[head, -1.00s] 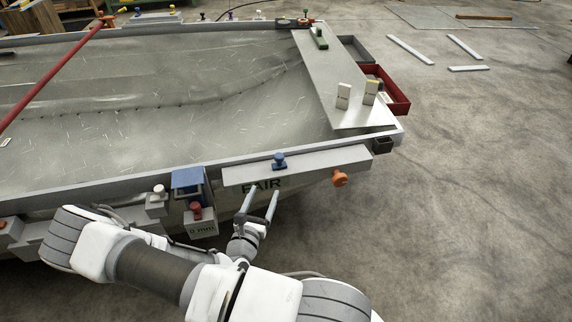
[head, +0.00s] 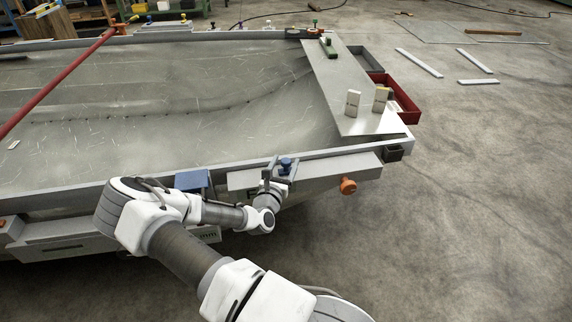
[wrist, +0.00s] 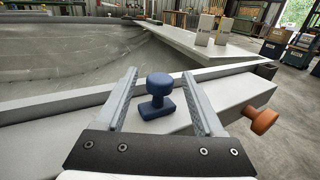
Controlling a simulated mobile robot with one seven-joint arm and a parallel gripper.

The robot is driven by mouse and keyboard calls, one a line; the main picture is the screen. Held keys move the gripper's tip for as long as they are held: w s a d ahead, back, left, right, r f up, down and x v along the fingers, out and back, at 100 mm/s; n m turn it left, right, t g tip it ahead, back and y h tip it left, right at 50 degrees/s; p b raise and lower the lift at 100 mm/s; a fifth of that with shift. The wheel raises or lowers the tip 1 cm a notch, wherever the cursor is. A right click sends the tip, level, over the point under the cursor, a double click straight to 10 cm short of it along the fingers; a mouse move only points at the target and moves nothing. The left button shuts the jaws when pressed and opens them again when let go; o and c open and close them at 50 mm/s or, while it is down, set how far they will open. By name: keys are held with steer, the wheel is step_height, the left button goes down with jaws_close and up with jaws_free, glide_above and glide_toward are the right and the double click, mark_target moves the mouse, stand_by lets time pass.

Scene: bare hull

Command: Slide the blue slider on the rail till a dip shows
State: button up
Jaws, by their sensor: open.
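The blue slider (head: 286,164) has a round knob on a flat foot and sits on the light grey rail (head: 340,170) along the hull's near edge. It also shows in the wrist view (wrist: 158,97), with the rail (wrist: 238,97) running under it. My gripper (head: 281,168) is open at the slider. In the wrist view its two fingers (wrist: 162,98) stand to the left and right of the knob, with a gap on each side. No dip shows in the hull sheet (head: 190,125) that I can make out.
An orange knob (head: 348,186) sticks out from the rail's front, right of my gripper. A blue block (head: 191,180) is left of it. A plate (head: 350,95) at the hull's right end carries two pale blocks. A red tray (head: 404,105) hangs beyond it.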

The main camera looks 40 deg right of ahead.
steer(key=shift+w+d, duration=0.4)
steer(key=shift+d, duration=0.2)
jaws_close()
stand_by(1.1)
